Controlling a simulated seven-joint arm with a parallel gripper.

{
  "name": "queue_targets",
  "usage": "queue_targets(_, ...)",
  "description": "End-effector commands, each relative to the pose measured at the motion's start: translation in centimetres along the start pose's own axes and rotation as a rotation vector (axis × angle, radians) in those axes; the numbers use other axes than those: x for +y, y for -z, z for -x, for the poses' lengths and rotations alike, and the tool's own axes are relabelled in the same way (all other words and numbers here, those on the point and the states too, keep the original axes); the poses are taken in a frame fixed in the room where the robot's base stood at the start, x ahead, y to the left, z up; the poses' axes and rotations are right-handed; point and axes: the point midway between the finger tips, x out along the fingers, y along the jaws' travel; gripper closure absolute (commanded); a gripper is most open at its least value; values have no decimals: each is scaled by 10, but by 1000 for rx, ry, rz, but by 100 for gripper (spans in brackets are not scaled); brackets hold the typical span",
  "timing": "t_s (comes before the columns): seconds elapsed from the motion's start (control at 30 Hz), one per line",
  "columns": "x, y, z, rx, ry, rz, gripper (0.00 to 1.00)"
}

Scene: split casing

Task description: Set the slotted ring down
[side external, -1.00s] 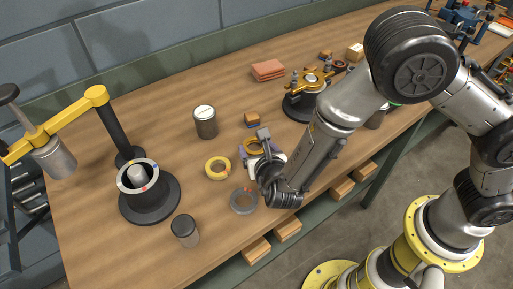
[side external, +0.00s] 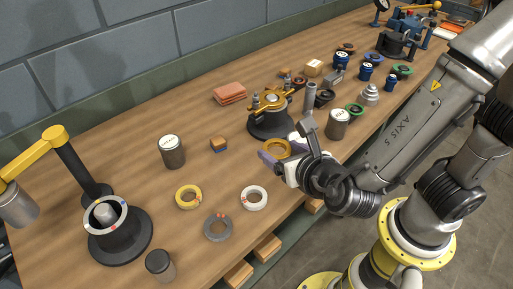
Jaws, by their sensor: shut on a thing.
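My gripper (side external: 274,157) is right of the middle, in front of the dark fixture, with its jaws shut on a brass-coloured ring. This ring (side external: 277,147) fits the slotted ring, but its slots are too small to make out. The jaws and the white gripper body cover part of its near side. The ring appears just in front of the fixture's round base; I cannot tell how far it is above the bench. The fixture (side external: 268,122) has a black base and a yellow top with upright posts.
A yellow ring (side external: 188,197), a white ring (side external: 254,198) and a grey ring (side external: 217,227) lie on the bench. A black stand (side external: 120,241) carries a marked pale ring at left. Metal cans (side external: 172,152) and a small block (side external: 219,145) stand nearby. Bare wood lies between them.

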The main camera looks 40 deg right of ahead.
Motion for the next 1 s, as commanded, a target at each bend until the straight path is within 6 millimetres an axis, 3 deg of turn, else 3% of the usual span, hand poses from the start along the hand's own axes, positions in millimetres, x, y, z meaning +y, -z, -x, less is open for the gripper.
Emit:
queue_targets(0.07, 2, 4, 3, 1, -18, 12, 94)
queue_targets(0.17, 22, 3, 5, 3, -75, 38, 94)
queue_targets(0.27, 58, 0, 9, 5, -163, 84, 94)
queue_targets(0.4, 122, -6, 16, -1, -297, 158, 94)
queue_targets(0.53, 177, -24, 3, -2, -406, 217, 94)
queue_targets(0.63, 212, -44, -19, -2, -479, 259, 94)
queue_targets(0.77, 239, -71, -64, -2, -544, 297, 94)
queue_targets(0.87, 242, -90, -106, -2, -567, 313, 94)
queue_targets(1.0, 228, -114, -168, 0, -568, 313, 94)
